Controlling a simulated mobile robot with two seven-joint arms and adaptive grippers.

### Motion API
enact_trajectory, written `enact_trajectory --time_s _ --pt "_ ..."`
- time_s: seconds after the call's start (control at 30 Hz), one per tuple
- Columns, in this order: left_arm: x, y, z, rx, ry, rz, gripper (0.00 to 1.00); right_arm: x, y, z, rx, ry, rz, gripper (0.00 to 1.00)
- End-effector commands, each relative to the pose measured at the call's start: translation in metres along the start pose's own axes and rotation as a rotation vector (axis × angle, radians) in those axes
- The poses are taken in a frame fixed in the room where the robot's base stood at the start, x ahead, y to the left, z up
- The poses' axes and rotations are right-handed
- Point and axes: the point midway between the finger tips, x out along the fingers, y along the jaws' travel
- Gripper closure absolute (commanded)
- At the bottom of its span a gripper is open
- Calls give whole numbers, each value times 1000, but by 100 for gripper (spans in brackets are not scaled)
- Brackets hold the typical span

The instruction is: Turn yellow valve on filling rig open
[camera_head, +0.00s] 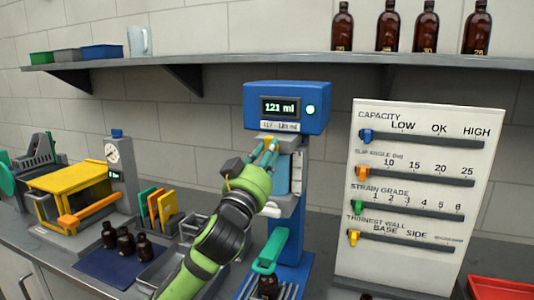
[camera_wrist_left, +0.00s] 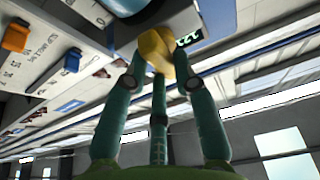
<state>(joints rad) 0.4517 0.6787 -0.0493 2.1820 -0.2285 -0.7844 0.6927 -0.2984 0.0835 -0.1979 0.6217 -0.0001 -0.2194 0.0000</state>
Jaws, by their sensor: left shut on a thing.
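The filling rig (camera_head: 285,96) is a blue column unit whose screen reads 121 ml, with a round light beside it. Its yellow valve (camera_head: 270,141) sits just below the head and is partly hidden by my fingers. My left gripper (camera_head: 268,150), green with teal fingers, is closed around the valve. In the left wrist view, the fingertips (camera_wrist_left: 160,68) touch the yellow valve knob (camera_wrist_left: 156,46) from several sides. An amber bottle (camera_head: 268,286) stands low at the rig's base, under a teal handle (camera_head: 271,251). My right gripper is not in view.
A white board with sliders (camera_head: 410,255) stands right of the rig. Several amber bottles (camera_head: 124,243) stand on a blue mat at left, near a yellow machine (camera_head: 68,185). A shelf (camera_head: 290,60) runs above. A red tray (camera_head: 500,290) is at lower right.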

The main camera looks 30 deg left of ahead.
Motion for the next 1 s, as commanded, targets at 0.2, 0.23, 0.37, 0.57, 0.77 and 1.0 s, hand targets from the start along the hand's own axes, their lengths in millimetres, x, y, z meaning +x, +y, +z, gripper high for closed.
enact_trajectory --time_s 0.2,0.23,0.37,0.57,0.77,1.0 --pt "0 -1 0 12 1 3 100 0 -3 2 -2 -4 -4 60" --pt "0 -1 -1 12 1 2 100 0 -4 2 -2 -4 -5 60" --pt "0 -1 -1 12 1 2 48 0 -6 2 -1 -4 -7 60" --pt "0 -1 0 12 1 2 48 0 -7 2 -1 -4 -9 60" --pt "-6 0 0 10 -1 3 48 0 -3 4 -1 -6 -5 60" --pt "-42 0 1 10 -2 5 48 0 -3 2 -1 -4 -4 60"
